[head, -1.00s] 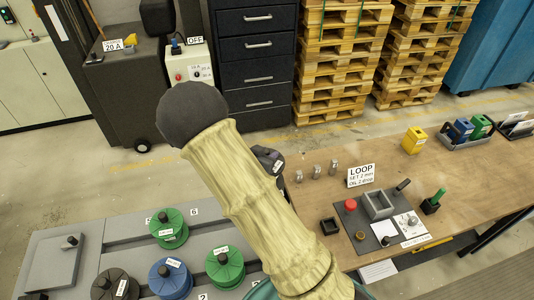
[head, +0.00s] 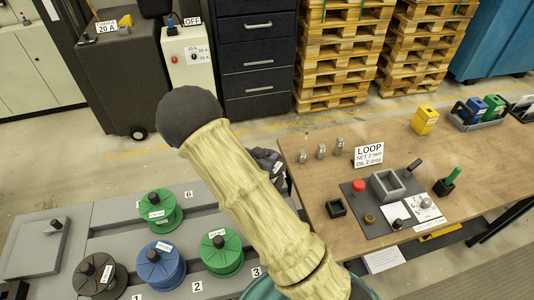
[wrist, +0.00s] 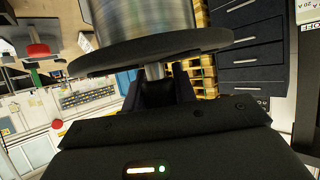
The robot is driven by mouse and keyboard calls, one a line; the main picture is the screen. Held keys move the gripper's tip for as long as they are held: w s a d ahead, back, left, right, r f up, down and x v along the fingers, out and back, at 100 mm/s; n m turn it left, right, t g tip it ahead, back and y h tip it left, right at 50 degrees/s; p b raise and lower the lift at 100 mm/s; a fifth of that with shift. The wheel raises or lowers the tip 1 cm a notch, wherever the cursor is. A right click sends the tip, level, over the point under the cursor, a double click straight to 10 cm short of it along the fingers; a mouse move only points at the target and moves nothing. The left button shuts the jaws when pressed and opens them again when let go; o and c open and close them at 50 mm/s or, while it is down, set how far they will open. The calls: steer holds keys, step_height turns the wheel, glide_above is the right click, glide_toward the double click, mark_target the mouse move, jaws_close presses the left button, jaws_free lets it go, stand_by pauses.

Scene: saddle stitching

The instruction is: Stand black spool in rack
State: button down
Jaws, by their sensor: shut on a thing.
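In the wrist view my gripper (wrist: 165,92) is shut on the short stem of a spool. This spool has a wide black flange (wrist: 150,50) and a silvery winding (wrist: 145,14); I take it as the black spool. In the head view my arm hides the jaws, and only a dark part with a white label (head: 278,167) shows beside the arm. The grey rack (head: 110,222) lies at lower left with numbered places. Green spools (head: 158,208) (head: 221,252), a blue spool (head: 158,268) and another dark spool (head: 100,276) stand in it.
A wooden workbench (head: 440,150) on the right holds a LOOP sign (head: 369,155), a small grey fixture (head: 388,186), a red button and small metal parts. A drawer cabinet (head: 257,60) and stacked pallets stand behind. A grey square plate (head: 38,246) lies left of the spools.

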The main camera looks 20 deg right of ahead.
steer(key=shift+r, duration=0.15)
steer(key=shift+s+f, duration=0.1)
steer(key=shift+f, duration=0.15)
steer(key=shift+f+b, duration=2.1)
steer(key=shift+f, duration=0.55)
